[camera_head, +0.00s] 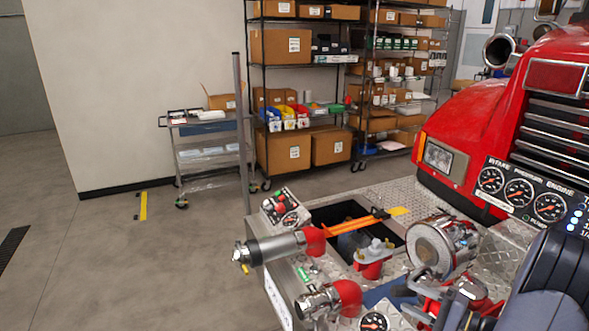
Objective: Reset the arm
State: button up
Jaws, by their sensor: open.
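Part of my arm (555,285), dark blue-grey, fills the bottom right corner in the head view, in front of the bumper pump. I cannot make out my gripper or its fingertips in this view. The diamond-plate bumper deck (385,196) of the red fire truck (480,120) carries the pump fittings. A silver nozzle (272,248) with a red elbow lies at its left end. Orange handles (350,227) with a yellow tip lie across a dark open well.
A round metal cap (432,250), a red valve fitting (372,260) and a second red-elbow outlet (335,298) crowd the deck. Gauges (520,192) sit on the truck front. Shelves with boxes (292,150) and a cart (210,145) stand behind. The left floor is clear.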

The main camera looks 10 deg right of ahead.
aim_at(408, 296)
jog(key=x, duration=0.4)
jog(key=shift+w, duration=0.1)
jog(key=shift+w+d+m+t+h, duration=0.15)
jog(key=shift+w+m+t+h, duration=0.25)
jog(key=shift+h, duration=0.1)
